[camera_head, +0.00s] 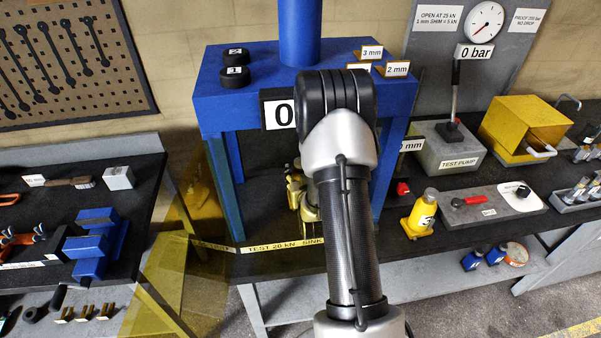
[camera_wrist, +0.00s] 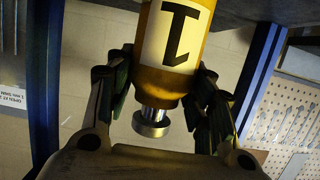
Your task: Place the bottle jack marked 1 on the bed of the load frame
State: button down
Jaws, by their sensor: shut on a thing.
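The bottle jack marked 1 (camera_wrist: 175,45) is yellow with a white label, and its round metal ram end points down in the wrist view. My gripper (camera_wrist: 163,82) is shut on it, one finger on each side. In the head view my arm hides most of the gripper and jack; only yellow-brown parts show between the posts. The load frame (camera_head: 222,115) is blue, with a top beam and posts. Its bed is largely hidden behind my arm, and I cannot tell whether the jack touches it. Blue posts (camera_wrist: 43,90) flank the jack in the wrist view.
A second yellow bottle jack (camera_head: 422,212) stands right of the frame, near the test pump (camera_head: 447,150). A yellow see-through guard (camera_head: 190,235) stands at the frame's left. Black discs (camera_head: 235,77) and shim labels (camera_head: 397,69) are on the top beam. A blue vise (camera_head: 95,245) is on the left bench.

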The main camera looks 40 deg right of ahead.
jog(key=shift+w+r, duration=0.1)
jog(key=shift+r, duration=0.1)
jog(key=c, duration=0.7)
grip_release()
jog(key=shift+f, duration=0.25)
jog(key=shift+c, duration=0.2)
jog(key=shift+s+r, duration=0.1)
jog(key=shift+s, duration=0.1)
jog(key=shift+s+a+r, duration=0.1)
jog(key=shift+s+a, duration=0.05)
jog(key=p+v, duration=0.8)
jog(key=v, duration=0.3)
jog(key=shift+s, duration=0.25)
jog(key=shift+a, duration=0.15)
